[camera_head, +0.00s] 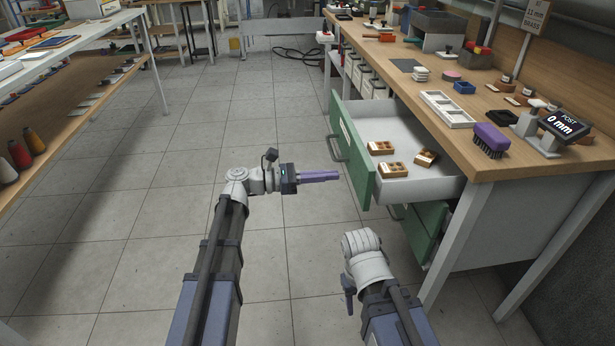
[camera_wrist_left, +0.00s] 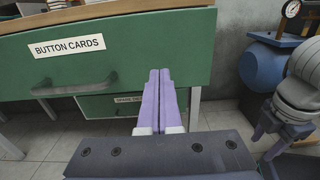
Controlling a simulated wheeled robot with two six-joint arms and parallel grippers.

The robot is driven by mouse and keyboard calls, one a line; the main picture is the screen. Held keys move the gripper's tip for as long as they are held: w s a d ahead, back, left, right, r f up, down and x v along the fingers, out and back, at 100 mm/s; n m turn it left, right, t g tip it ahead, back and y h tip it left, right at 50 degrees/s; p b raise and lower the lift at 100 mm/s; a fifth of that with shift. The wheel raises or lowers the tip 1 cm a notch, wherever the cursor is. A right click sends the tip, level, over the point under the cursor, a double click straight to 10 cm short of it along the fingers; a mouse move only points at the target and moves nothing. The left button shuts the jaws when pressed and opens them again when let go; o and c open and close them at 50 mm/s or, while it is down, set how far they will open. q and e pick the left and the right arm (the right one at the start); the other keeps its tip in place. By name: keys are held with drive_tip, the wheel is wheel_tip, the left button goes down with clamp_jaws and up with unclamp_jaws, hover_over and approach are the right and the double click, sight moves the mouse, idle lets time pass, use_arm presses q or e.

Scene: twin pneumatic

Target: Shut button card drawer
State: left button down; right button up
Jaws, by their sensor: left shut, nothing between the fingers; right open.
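The button card drawer (camera_head: 352,150) is pulled out of the workbench on the right in the head view. Its green front has a bar handle (camera_head: 334,149), and three brown button cards lie inside on the pale floor. In the left wrist view the green front (camera_wrist_left: 170,45) carries the label BUTTON CARDS. My left gripper (camera_head: 337,175) has purple fingers, shut and empty, pointing at the drawer front. I cannot tell whether the tips touch it. They also show in the left wrist view (camera_wrist_left: 160,75).
A lower green drawer (camera_head: 424,228) is below the open one and also stands out a little. The workbench top (camera_head: 480,115) holds trays, a purple brush (camera_head: 491,140) and a 0 mm display (camera_head: 564,124). The tiled floor left of the drawer is clear.

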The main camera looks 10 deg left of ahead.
sight(356, 173)
use_arm(q)
drive_tip(key=shift+x, duration=2.2)
drive_tip(key=x, duration=2.2)
drive_tip(key=shift+w+d, duration=0.1)
drive_tip(key=shift+w, duration=0.05)
drive_tip(key=shift+d, duration=0.15)
drive_tip(key=shift+w+d, duration=0.1)
